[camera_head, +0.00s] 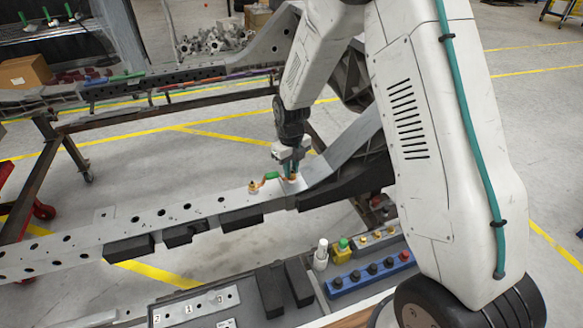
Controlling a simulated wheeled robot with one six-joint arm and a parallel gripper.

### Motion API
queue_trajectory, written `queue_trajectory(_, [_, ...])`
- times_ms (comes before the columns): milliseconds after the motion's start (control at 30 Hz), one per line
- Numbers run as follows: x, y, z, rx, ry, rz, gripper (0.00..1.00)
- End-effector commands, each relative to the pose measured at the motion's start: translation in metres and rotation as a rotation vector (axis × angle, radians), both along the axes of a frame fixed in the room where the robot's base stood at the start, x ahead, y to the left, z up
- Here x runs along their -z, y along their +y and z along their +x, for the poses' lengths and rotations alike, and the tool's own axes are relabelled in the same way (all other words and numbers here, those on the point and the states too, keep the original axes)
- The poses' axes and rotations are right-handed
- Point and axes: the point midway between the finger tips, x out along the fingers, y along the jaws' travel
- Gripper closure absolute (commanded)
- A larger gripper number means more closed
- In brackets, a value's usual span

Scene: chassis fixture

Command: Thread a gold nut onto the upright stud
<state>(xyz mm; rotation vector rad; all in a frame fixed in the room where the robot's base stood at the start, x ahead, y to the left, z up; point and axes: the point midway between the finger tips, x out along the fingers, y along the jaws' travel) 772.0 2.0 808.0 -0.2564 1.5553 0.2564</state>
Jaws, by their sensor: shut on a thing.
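My gripper (290,170) points down at the chassis rail (190,212), close to its upper surface where the rail bends upward. It is shut on a small gold nut (292,178), which shows only as a speck of gold between the fingertips. The stud is hidden by the gripper and nut, so I cannot tell whether the nut is around it. Just left of the gripper, another gold piece (253,186) sits on the rail, beside a small green part (271,176).
In front of the rail, a tray (393,250) holds several gold pieces beside a blue block (370,277) with dark knobs. A white bottle (321,254) and a yellow-green item (342,250) stand nearby. A numbered plate (195,306) lies at the front. Dark blocks (130,249) sit along the rail.

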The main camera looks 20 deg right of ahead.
Motion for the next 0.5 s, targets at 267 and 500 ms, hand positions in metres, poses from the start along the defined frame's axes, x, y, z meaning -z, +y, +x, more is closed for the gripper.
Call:
queue_trajectory(267, [0.0036, -0.0004, -0.004, 0.109, 0.011, -0.001, 1.0])
queue_trajectory(500, [0.0034, 0.0, -0.0037, 0.107, 0.01, 0.0, 0.58])
